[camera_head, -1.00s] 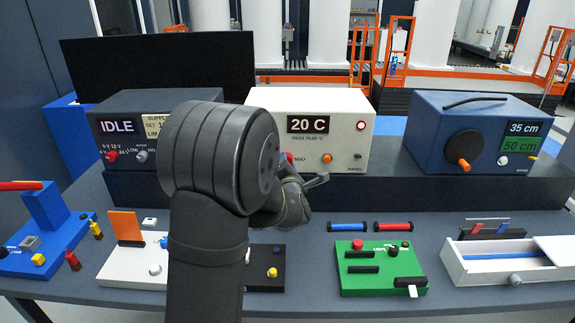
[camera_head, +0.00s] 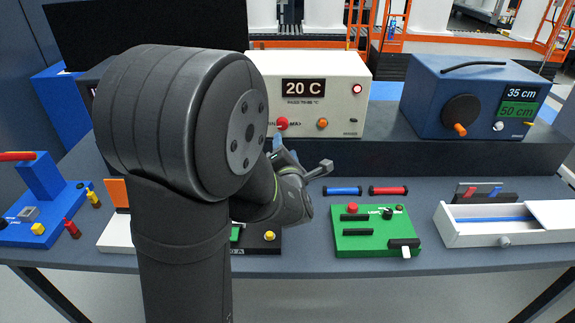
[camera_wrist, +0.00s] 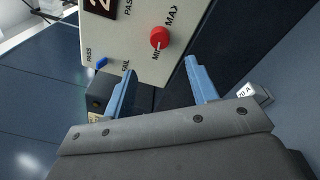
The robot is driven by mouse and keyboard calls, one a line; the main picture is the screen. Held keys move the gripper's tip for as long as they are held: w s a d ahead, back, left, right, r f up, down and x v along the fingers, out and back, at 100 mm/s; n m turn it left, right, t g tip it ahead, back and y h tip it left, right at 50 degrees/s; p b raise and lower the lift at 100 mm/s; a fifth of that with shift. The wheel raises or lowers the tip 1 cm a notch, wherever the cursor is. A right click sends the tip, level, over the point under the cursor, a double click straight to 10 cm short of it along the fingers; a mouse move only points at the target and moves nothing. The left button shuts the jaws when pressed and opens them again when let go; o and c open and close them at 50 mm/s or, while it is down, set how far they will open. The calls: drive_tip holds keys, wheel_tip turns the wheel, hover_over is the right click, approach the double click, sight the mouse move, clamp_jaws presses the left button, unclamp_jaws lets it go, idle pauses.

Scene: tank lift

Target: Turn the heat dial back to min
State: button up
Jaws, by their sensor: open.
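The heat dial (camera_head: 282,124) is a red round knob on the front of the white box (camera_head: 345,105), whose screen reads 20 C. In the wrist view the dial (camera_wrist: 160,38) shows a pale mark on its face, between the MIN and MAX labels. I cannot tell exactly where the mark points. My gripper (camera_wrist: 160,67) is open and empty, its two blue fingers spread. The dial appears just beyond the fingertips, between them and apart from them. In the head view my wrist hides most of the gripper (camera_head: 283,150), just below the dial.
An orange knob (camera_head: 322,123) is right of the dial. A blue box (camera_head: 470,100) with a crank stands at right. A green board (camera_head: 376,232), a white drawer box (camera_head: 500,232) and two rods lie on the table in front. The dark raised shelf edge is below the white box.

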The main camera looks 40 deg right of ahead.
sight(282, 126)
drive_tip(key=v, duration=0.7)
idle(0.4)
drive_tip(key=x, duration=1.7)
drive_tip(key=shift+w+d, duration=0.2)
